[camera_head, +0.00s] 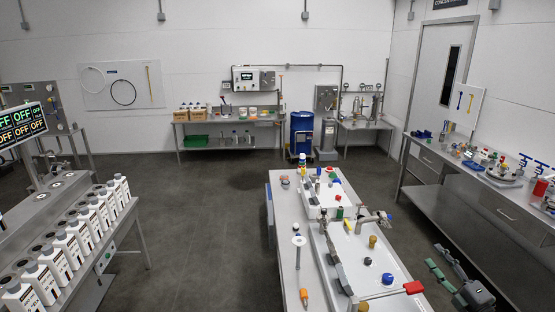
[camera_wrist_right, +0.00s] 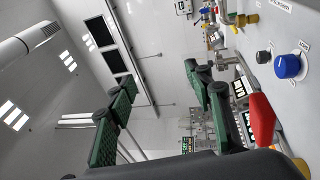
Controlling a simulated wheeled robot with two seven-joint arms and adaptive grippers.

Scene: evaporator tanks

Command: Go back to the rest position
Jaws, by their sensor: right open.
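My right gripper (camera_head: 434,256) is at the lower right of the head view, above the gap between the middle bench and the right-hand counter. Its green-padded fingers also show in the right wrist view (camera_wrist_right: 160,75). They stand wide apart with nothing between them. The gripper appears clear of the bench. I cannot make out my left gripper in the head view.
The right counter (camera_head: 480,187) holds small parts. White bottles (camera_head: 68,248) line the left bench. The floor (camera_head: 190,220) between benches is clear.

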